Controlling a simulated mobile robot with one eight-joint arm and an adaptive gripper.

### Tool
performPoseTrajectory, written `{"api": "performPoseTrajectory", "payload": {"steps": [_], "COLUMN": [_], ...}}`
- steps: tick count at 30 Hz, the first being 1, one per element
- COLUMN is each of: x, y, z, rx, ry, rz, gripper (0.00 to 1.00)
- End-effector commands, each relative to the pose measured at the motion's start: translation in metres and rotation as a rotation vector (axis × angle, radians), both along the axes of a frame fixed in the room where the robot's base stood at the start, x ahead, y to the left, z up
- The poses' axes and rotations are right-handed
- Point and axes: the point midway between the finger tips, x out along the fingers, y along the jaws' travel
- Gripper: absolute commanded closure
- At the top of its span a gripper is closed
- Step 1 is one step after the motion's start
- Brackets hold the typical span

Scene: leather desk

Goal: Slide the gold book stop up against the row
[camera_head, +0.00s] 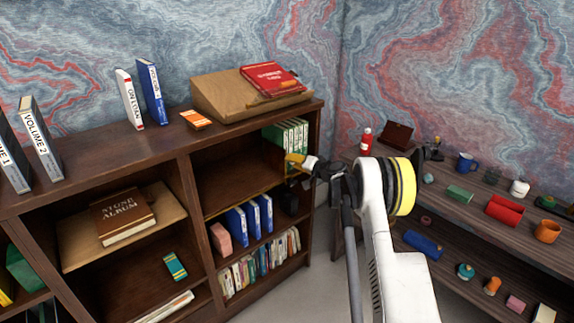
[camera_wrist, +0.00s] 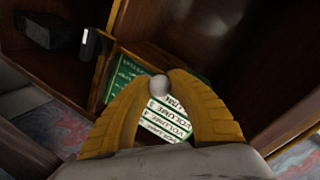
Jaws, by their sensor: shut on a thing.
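The row is several green books with white labelled spines (camera_head: 290,132), standing at the right end of the upper shelf compartment. They also show beyond my fingers in the wrist view (camera_wrist: 176,125). My gripper (camera_head: 293,158) is at the front of that compartment, just below and in front of the books. In the wrist view its yellow fingers (camera_wrist: 159,88) are closed on a small pale round knob (camera_wrist: 159,84), which looks like part of the gold book stop. The rest of the stop is hard to tell from the fingers and shelf edge, so its gap to the row cannot be judged.
The compartment is empty left of the green books. Blue binders (camera_head: 250,217) and a pink block (camera_head: 220,238) stand on the shelf below. A wooden slope with a red book (camera_head: 270,79) sits on top. A side table (camera_head: 480,215) with small objects is at the right.

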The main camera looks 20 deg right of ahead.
Motion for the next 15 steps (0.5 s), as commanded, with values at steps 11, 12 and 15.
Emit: {"api": "performPoseTrajectory", "payload": {"steps": [11,12,15], "x": [0.0033,0.0032,0.0032], "y": [-0.0157,-0.0159,-0.0159], "z": [-0.0009,-0.0009,-0.0009], "rx": [-0.003,-0.003,-0.004], "ry": [0.000,0.000,0.000], "rz": [-0.004,-0.004,-0.006], "gripper": [1.00,1.00,1.00]}}
